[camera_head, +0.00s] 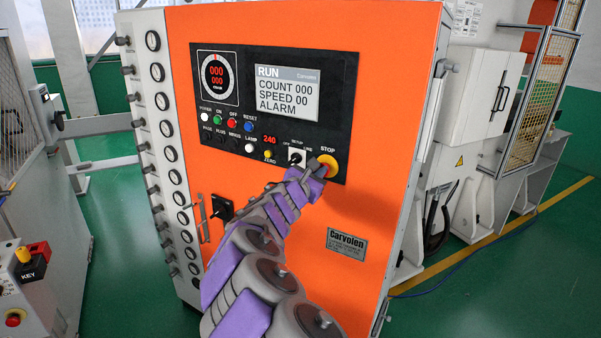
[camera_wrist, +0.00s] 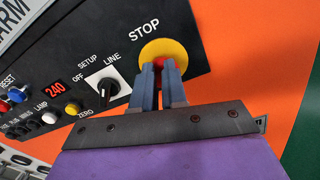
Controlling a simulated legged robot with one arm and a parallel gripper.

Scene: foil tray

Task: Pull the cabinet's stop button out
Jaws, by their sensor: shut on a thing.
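The orange cabinet (camera_head: 280,215) stands upright in front of me, with a black control panel (camera_head: 215,85) on its face. The stop button (camera_head: 325,160) sits at the panel's lower right under the label STOP, with a yellow surround and a red head. In the wrist view the yellow surround (camera_wrist: 168,49) shows behind my fingers, and a little of the red head shows between them. My gripper (camera_head: 318,168) is at the button, and in the wrist view its two fingers (camera_wrist: 167,72) are shut on the red head. The fingers hide most of the head, so its depth cannot be told.
A black selector switch (camera_head: 296,158) sits just left of the stop button, near my fingers. Several small coloured buttons and a display (camera_head: 287,92) lie further off. A panel with a KEY box (camera_head: 32,262) stands at left.

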